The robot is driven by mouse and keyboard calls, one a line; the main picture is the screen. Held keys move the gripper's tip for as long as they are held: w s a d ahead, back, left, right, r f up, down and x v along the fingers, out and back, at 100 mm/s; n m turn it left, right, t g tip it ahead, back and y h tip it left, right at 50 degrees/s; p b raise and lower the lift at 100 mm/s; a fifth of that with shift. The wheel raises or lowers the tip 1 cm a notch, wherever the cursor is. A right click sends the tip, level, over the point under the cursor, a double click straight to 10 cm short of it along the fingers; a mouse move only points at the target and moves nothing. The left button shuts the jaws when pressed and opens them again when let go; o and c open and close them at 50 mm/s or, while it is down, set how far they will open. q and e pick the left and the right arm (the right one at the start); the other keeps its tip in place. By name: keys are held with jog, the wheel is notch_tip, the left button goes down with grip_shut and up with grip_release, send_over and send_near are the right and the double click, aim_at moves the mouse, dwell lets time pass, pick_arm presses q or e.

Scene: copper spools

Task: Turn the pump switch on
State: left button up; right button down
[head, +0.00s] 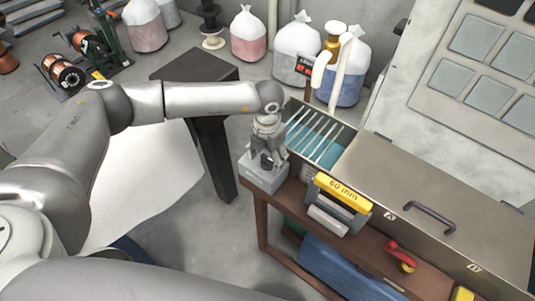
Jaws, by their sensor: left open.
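My left gripper (267,158) points down over a small light-grey box (262,178) at the left end of the brown bench (262,226). The fingers are open and at or just above the top of the box; I cannot tell whether they touch it. The gripper covers much of the box top, so any switch on it and its position are hidden. A red lever (398,252) on a yellow base sits farther right along the bench front. No label tells me which one is the pump switch. My right gripper is not in view.
A metal tank (440,190) with a slatted opening stands behind the bench. A yellow "60 mm" block (342,190) is right of the grey box. A dark table (190,68) stands left of the gripper. White sacks (298,50) stand at the back.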

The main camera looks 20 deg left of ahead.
pick_arm(q)
jog(key=shift+w, duration=0.1)
jog(key=c, duration=0.9)
jog(key=shift+c, duration=0.5)
jog(key=shift+f+m+b, duration=0.2)
jog(key=shift+m+b, duration=0.2)
jog(key=shift+b, duration=0.35)
jog(key=m+b, duration=1.3)
jog(key=b, duration=0.4)
jog(key=shift+r+m+b, duration=0.15)
jog(key=shift+m+b, duration=0.9)
jog(key=shift+r+m+b, duration=0.15)
jog(key=shift+m+b, duration=0.85)
jog(key=shift+m, duration=0.05)
jog(key=shift+r, duration=0.1)
jog(key=o, duration=1)
